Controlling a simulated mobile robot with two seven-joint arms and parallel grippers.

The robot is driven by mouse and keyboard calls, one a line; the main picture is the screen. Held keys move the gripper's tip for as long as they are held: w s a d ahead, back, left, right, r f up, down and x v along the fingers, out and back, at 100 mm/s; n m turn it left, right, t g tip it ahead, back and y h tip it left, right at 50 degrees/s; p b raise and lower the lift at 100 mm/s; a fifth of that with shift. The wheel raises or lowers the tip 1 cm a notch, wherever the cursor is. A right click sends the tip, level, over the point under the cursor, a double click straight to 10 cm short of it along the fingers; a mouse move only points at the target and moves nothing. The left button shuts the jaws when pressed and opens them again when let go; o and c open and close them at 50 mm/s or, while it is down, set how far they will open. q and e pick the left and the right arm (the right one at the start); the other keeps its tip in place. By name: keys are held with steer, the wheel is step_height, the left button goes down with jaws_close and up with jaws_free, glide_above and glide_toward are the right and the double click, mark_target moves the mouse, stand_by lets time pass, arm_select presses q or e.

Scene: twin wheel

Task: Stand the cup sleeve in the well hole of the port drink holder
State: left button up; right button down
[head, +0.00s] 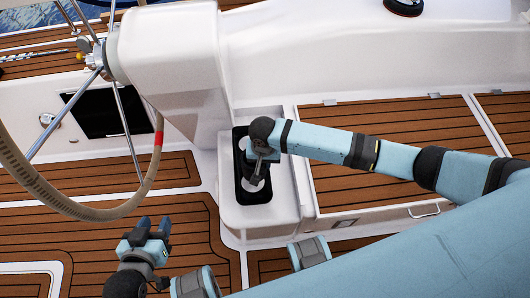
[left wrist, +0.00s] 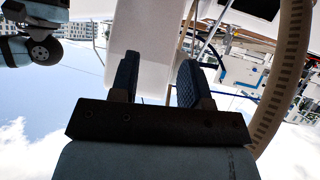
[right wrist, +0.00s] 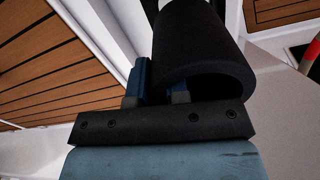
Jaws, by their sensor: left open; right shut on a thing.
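The cup sleeve (right wrist: 205,45) is a dark, hollow cylinder, large in the right wrist view, with its open end toward the camera. My right gripper (right wrist: 160,85) is shut on its wall, one finger inside and one outside. In the head view my right gripper (head: 257,172) points down over the drink holder (head: 238,190), a long black insert in a white console with pale round shapes in it. There I cannot make out the sleeve against the black insert, nor whether it touches the holder. My left gripper (head: 154,227) is open and empty, low left of the holder; its fingers show in the left wrist view (left wrist: 158,80).
A steering wheel (head: 157,150) curves at the left, and a white pedestal (head: 175,60) rises behind the holder. A teak-topped bench (head: 390,150) lies to the right under my right arm. Teak deck (head: 90,230) lies open at lower left.

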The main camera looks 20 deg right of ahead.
arm_select(q)
steer(key=shift+w+a+r, duration=0.15)
steer(key=shift+w+a, duration=0.1)
steer(key=shift+w, duration=0.05)
arm_select(e)
steer(key=shift+a+f, duration=0.3)
steer(key=shift+a, duration=0.15)
arm_select(q)
steer(key=shift+s, duration=0.1)
arm_select(e)
steer(key=shift+r, duration=0.1)
step_height(320, 180, down, 6)
steer(key=shift+f, duration=0.2)
stand_by(0.4)
arm_select(q)
steer(key=shift+f, duration=0.4)
arm_select(e)
steer(key=shift+f, duration=0.4)
